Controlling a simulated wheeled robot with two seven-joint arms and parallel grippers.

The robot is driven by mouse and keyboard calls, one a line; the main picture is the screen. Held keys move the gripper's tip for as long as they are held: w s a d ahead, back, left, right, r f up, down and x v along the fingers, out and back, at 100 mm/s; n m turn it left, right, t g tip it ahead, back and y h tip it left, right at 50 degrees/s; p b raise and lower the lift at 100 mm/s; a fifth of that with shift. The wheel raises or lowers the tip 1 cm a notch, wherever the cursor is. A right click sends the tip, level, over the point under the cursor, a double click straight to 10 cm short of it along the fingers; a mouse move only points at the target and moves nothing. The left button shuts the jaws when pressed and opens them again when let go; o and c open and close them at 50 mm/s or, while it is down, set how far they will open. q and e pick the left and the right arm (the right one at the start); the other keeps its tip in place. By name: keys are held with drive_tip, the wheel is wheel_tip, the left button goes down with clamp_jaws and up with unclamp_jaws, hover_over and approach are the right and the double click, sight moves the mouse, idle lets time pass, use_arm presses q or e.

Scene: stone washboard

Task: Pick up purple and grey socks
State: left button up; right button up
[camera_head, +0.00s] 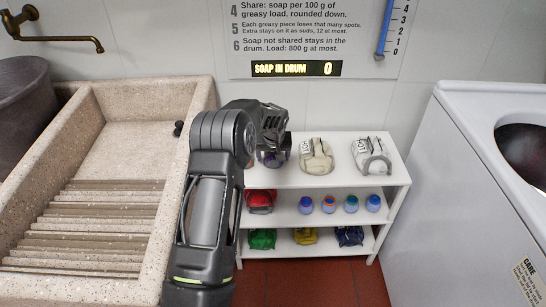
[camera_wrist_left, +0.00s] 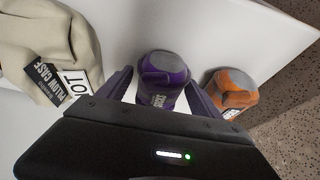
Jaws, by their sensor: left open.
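The purple and grey socks (camera_wrist_left: 165,72) are a rolled bundle on the white shelf's top board, with a grey top and a purple body bearing a label. In the head view they (camera_head: 274,158) are mostly hidden under my left gripper (camera_head: 273,146). In the left wrist view my left gripper (camera_wrist_left: 160,88) is open, with one finger on either side of the bundle. I cannot tell whether the fingers touch it. My right gripper is in neither view.
An orange and grey bundle (camera_wrist_left: 234,86) sits just right of the purple one. A beige pillow case bundle (camera_head: 316,155) and a white bundle (camera_head: 371,155) share the top board (camera_head: 344,181). A stone washboard sink (camera_head: 200,105) is left, a white washer (camera_head: 440,190) right.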

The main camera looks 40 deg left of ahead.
use_arm(q)
drive_tip(key=shift+c, duration=0.4)
drive_tip(key=c, duration=1.4)
